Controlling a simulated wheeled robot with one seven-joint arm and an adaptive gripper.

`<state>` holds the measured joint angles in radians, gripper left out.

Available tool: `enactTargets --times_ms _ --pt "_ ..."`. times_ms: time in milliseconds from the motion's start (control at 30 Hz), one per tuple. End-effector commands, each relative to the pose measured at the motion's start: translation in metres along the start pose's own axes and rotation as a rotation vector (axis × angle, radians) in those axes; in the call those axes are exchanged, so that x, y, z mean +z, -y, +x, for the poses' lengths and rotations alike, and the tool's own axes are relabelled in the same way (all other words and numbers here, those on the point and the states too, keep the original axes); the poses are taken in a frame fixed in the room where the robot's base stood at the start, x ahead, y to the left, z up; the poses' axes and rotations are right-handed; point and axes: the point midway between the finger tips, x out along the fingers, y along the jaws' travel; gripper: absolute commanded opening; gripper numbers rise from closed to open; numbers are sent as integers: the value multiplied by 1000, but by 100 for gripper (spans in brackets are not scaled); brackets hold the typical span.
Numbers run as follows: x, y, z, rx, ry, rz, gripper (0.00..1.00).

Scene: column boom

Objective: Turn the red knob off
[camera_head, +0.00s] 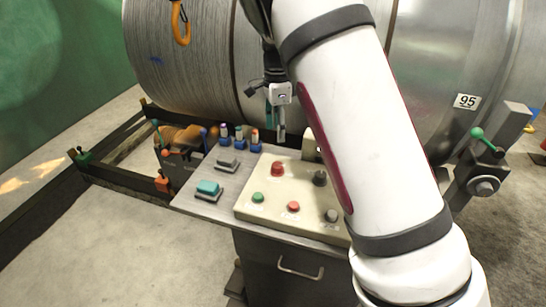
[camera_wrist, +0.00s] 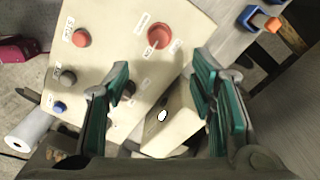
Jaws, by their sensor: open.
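The red knob (camera_head: 277,168) sits on the beige control panel (camera_head: 246,209), at its back left in the head view. In the wrist view the red knob (camera_wrist: 159,36) is at the top centre, with small white labels around it. A pale line crosses its face; I cannot read its setting for sure. My gripper (camera_head: 276,124) hangs above and behind the panel. In the wrist view its teal-padded fingers (camera_wrist: 162,100) are wide apart, with nothing between them touching. The red knob lies beyond the fingertips, apart from them.
A raised beige box (camera_wrist: 172,120) stands on the panel between the fingers in the wrist view. A dark knob (camera_head: 320,178), a green button (camera_head: 257,197) and a smaller red button (camera_head: 293,206) are nearby. A large drum (camera_head: 190,60) rises behind.

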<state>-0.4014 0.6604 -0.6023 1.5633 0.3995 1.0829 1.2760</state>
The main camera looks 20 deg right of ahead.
Motion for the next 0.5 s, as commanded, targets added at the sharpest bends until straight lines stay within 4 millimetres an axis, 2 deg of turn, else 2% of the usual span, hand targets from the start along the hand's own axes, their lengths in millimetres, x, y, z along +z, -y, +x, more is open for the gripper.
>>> enactTargets --times_ms 167,500 --pt "0 -2 25 4 -1 1 51" --pt "-1 -2 91 3 -1 0 51"
